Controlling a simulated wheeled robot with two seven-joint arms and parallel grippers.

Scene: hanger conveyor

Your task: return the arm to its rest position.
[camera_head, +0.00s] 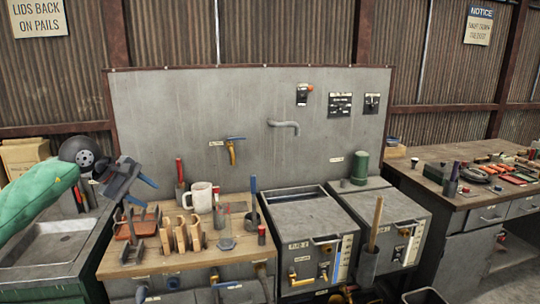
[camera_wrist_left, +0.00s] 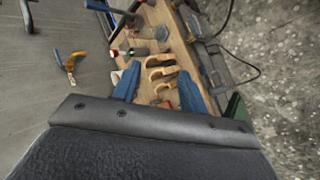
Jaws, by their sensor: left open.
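My left arm, in a green sleeve (camera_head: 38,200), comes in from the left in the head view. My left gripper (camera_head: 142,191) has a dark body and blue fingers, and hangs in the air at the left end of the wooden-topped bench (camera_head: 190,247). Its fingers are apart with nothing between them. In the left wrist view the two blue fingers of the left gripper (camera_wrist_left: 160,90) also stand apart, with the bench top and its wooden pieces (camera_wrist_left: 160,70) beyond them. My right gripper is in neither view.
A white mug (camera_head: 201,197), upright wooden pieces (camera_head: 181,235) and several tools stand on the bench near the gripper. A grey backboard (camera_head: 180,120) rises behind. Grey tank boxes (camera_head: 310,215) stand to the right. A sink (camera_head: 50,245) is below the arm.

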